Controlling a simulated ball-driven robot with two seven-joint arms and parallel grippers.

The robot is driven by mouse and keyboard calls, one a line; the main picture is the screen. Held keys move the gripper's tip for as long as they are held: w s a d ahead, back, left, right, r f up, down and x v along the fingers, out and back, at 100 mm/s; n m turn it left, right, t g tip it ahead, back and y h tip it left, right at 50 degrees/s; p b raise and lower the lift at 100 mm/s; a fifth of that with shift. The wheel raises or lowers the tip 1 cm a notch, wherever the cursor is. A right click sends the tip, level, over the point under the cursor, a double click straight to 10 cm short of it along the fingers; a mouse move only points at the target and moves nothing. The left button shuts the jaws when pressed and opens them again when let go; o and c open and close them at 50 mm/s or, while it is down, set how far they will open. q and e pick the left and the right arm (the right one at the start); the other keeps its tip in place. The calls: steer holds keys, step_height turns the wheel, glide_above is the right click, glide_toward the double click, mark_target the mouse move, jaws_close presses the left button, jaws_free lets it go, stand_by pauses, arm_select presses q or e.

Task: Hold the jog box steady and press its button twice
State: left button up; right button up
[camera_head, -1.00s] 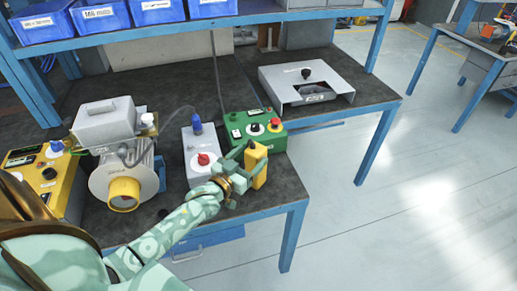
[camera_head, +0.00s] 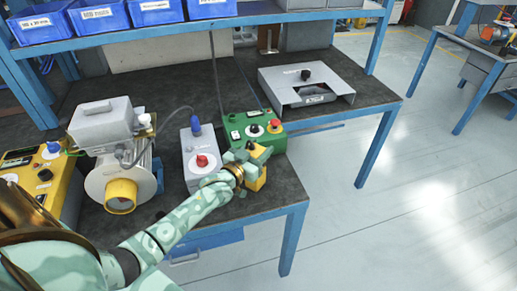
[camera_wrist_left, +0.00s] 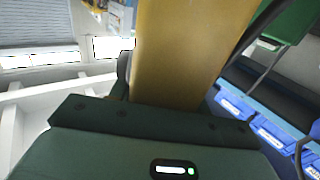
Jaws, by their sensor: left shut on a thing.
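The yellow jog box (camera_head: 257,182) is near the right front corner of the dark bench top. My left gripper (camera_head: 256,160) is shut on it, with the fingers across its upper part. The fingers hide much of the box in the head view, and I cannot make out its button clearly there. In the left wrist view the jog box (camera_wrist_left: 188,50) is a large yellow body rising between the fingers; its button is not visible there. My right gripper is not in view.
A green control box (camera_head: 252,128) and a grey box with a red knob (camera_head: 201,158) stand close by. A blower (camera_head: 115,150) and a yellow panel box (camera_head: 47,172) are further left. A grey metal stand (camera_head: 335,82) is at the back right. The bench edge is close.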

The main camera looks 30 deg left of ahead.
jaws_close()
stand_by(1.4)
